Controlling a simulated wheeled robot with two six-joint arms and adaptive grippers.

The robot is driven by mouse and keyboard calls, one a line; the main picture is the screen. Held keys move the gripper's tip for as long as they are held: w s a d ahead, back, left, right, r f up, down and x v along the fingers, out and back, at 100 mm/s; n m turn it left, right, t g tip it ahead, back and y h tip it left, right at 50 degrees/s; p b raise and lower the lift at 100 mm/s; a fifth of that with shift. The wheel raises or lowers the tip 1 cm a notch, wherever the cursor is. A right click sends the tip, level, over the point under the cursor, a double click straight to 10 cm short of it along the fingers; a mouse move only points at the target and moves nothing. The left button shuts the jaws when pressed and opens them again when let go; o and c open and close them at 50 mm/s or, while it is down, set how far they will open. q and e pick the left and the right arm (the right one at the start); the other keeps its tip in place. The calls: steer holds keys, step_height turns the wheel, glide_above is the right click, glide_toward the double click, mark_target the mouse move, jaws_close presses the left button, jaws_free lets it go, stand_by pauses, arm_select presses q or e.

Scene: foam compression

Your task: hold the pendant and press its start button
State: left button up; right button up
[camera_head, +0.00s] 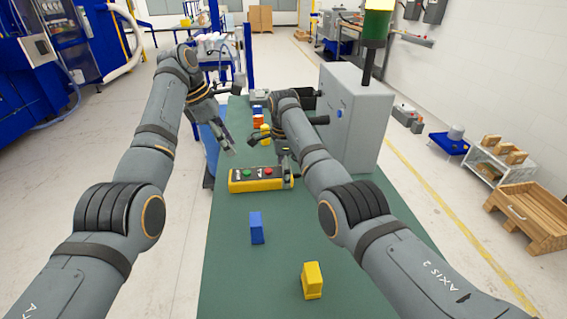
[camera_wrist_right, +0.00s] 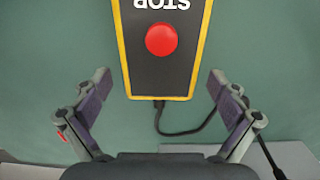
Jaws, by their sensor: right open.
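The pendant (camera_head: 260,186) is a yellow box with a black face, lying on the green table. Its green button (camera_head: 247,173) is on the left and its red button (camera_head: 267,171) on the right. In the right wrist view the pendant's STOP end (camera_wrist_right: 162,72) shows the red button (camera_wrist_right: 161,39) and a black cable. My right gripper (camera_head: 268,150) is open, above the pendant's red-button end; its fingers (camera_wrist_right: 162,105) are spread, with nothing between the tips. My left gripper (camera_head: 213,141) looks open and empty, in the air left of and beyond the pendant.
On the green table (camera_head: 226,255), a blue block (camera_head: 257,228) and a yellow block (camera_head: 312,281) stand nearer me. Small coloured blocks (camera_head: 258,121) stand behind the pendant. A grey cabinet (camera_head: 357,118) with a signal lamp rises at the back right.

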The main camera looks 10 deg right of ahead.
steer(key=shift+f, duration=0.1)
arm_select(q)
steer(key=shift+c, duration=0.3)
arm_select(e)
steer(key=c, duration=1.8)
arm_select(q)
jaws_close()
